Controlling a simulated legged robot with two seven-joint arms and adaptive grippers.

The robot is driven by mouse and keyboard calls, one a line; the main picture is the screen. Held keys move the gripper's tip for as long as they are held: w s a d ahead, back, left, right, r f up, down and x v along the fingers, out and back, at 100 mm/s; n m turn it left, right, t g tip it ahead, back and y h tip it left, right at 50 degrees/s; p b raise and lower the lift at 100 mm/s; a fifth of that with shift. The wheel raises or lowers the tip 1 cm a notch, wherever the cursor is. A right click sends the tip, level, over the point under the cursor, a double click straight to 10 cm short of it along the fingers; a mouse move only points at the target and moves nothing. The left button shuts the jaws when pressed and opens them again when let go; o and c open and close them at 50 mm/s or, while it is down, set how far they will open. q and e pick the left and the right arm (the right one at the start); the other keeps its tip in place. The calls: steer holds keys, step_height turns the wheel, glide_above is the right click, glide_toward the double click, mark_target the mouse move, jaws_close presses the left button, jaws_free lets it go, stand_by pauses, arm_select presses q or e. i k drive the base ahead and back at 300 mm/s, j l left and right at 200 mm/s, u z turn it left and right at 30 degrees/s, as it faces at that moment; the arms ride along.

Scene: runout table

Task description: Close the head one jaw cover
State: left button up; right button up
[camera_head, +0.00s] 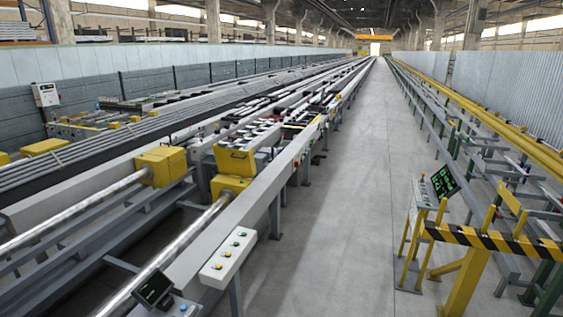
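Two yellow machine heads stand on the long grey rails at left of centre. One yellow head (162,166) is at the end of a shiny round bar (85,212). The other yellow head (235,160) is further right, with a lower yellow block (230,186) at the end of a second bar (170,250). I cannot tell which is head one. No jaw cover can be made out clearly, nor whether one is open or shut. Neither of my grippers is in view.
A grey button panel (226,256) and a small dark screen (153,289) stand at the near left. A clear concrete aisle (345,200) runs down the middle. A yellow-black striped barrier (490,240) and a console (425,194) stand at the right.

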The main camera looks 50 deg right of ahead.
mark_target(235, 163)
steer(key=z, duration=1.4)
steer(key=i+l+z, duration=0.45)
steer(key=i, duration=0.75)
steer(key=i+z, duration=0.45)
steer(key=i, duration=0.75)
steer(key=i+u, duration=0.35)
steer(key=i, duration=0.25)
steer(key=i+l+u, duration=0.35)
steer(key=i, duration=0.25)
steer(key=j, duration=0.1)
